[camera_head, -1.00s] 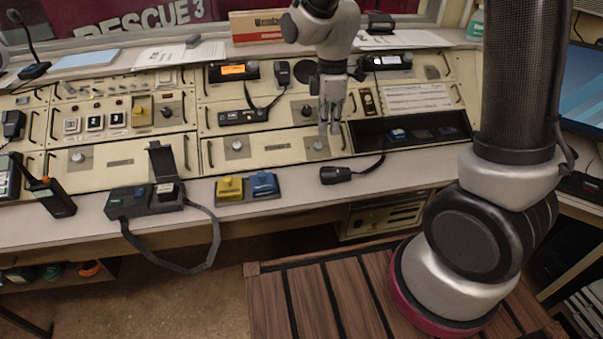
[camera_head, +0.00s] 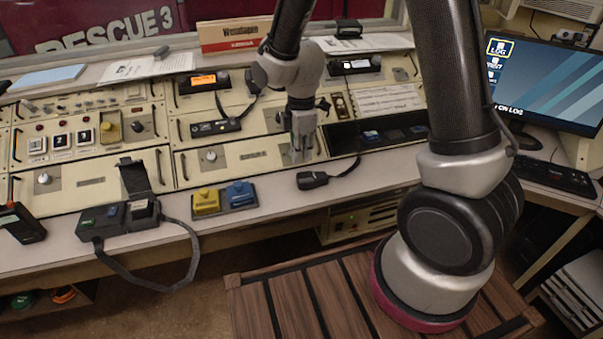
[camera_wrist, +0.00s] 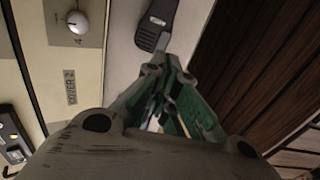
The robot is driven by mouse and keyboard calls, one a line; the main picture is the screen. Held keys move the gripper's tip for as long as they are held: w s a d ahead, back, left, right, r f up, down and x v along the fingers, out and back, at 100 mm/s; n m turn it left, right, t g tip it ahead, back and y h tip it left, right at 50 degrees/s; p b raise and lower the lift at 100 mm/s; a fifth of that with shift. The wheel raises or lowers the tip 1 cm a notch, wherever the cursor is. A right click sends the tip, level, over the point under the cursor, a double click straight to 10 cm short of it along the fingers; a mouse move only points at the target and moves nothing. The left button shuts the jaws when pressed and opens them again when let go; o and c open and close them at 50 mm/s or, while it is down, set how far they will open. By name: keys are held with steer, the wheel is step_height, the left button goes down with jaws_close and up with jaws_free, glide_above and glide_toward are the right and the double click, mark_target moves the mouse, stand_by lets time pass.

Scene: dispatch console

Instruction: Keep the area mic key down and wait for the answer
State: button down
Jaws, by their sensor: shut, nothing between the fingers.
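I cannot tell which control is the area mic key, as no label for it is readable. A yellow key (camera_head: 206,201) and a blue key (camera_head: 239,194) sit side by side on the desk's front edge. A black hand mic (camera_head: 313,180) lies to their right on the desk, its cord running back to the console. It also shows in the wrist view (camera_wrist: 157,24). My gripper (camera_head: 297,156) is shut and empty above the console's lower front panel, behind the mic in the picture. In the wrist view its fingertips (camera_wrist: 165,68) come together just below the mic. No contact is visible.
A black-and-grey box with a raised lid (camera_head: 128,215) and a looped cable stands left of the keys. A handheld radio (camera_head: 20,223) is at far left. A white knob (camera_head: 211,156) is on the front panel. A monitor (camera_head: 545,80) stands right.

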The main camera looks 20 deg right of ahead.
mark_target(302, 181)
step_height(302, 181, down, 7)
steer(key=shift+f, duration=0.1)
stand_by(0.4)
steer(key=shift+s+f, duration=0.1)
steer(key=shift+f, duration=0.5)
steer(key=shift+s+d+f, duration=0.1)
steer(key=shift+s+f, duration=0.05)
steer(key=shift+f, duration=0.05)
steer(key=shift+s, duration=0.1)
stand_by(1.5)
steer(key=shift+w+r, duration=0.2)
steer(key=shift+r, duration=0.25)
step_height(302, 181, up, 14)
steer(key=shift+w+f, duration=0.15)
